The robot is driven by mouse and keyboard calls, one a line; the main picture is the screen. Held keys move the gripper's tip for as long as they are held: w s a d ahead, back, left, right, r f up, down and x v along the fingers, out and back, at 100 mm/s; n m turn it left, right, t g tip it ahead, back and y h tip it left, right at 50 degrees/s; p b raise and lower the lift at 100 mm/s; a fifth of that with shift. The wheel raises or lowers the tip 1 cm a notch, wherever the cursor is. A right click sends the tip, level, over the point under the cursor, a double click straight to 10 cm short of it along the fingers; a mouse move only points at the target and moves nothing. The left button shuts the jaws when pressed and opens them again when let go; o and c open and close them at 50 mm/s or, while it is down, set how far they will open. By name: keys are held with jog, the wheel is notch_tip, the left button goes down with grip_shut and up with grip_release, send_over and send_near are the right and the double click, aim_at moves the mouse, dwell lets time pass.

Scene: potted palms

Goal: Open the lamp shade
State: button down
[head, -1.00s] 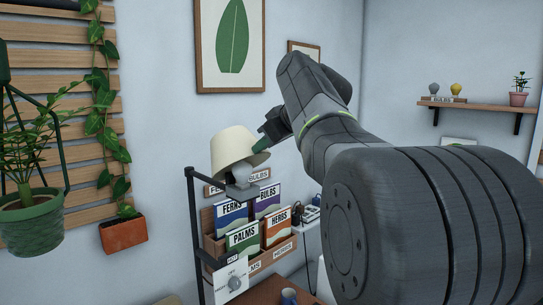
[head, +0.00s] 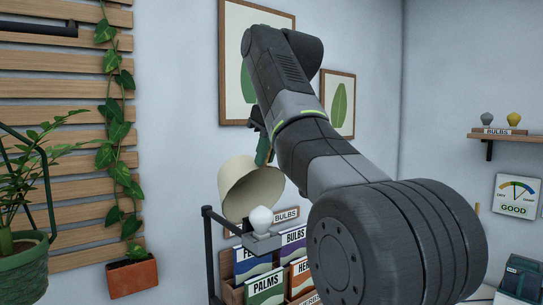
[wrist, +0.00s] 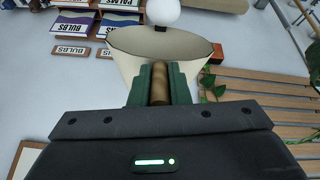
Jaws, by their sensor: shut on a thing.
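The cream lamp shade (head: 246,192) is tilted back, with its open underside facing forward and right in the head view. A white bulb (head: 261,219) shows beneath it on a grey holder (head: 262,241). My gripper (head: 263,153) is at the shade's upper right edge. The bulb (wrist: 162,10) shows beyond the open shade there. The exact finger contact is partly hidden in the head view.
A black stand (head: 207,225) rises beside the lamp, with a rack of seed packets (head: 265,286) below. A wooden slat panel (head: 60,120) with a hanging vine is at left. Framed pictures (head: 338,105) hang behind my arm. A wall shelf (head: 500,136) is at right.

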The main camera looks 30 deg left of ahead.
jog(key=shift+a, duration=0.1)
dwell(0.3)
jog(key=c, duration=1.4)
grip_release()
jog(key=shift+o, duration=0.2)
jog(key=shift+r, duration=0.1)
jog(key=shift+r, duration=0.25)
jog(key=shift+v, duration=1)
jog(key=s+d, duration=0.4)
jog(key=d, duration=0.7)
jog(key=shift+s+d, duration=0.25)
jog(key=shift+s, duration=0.1)
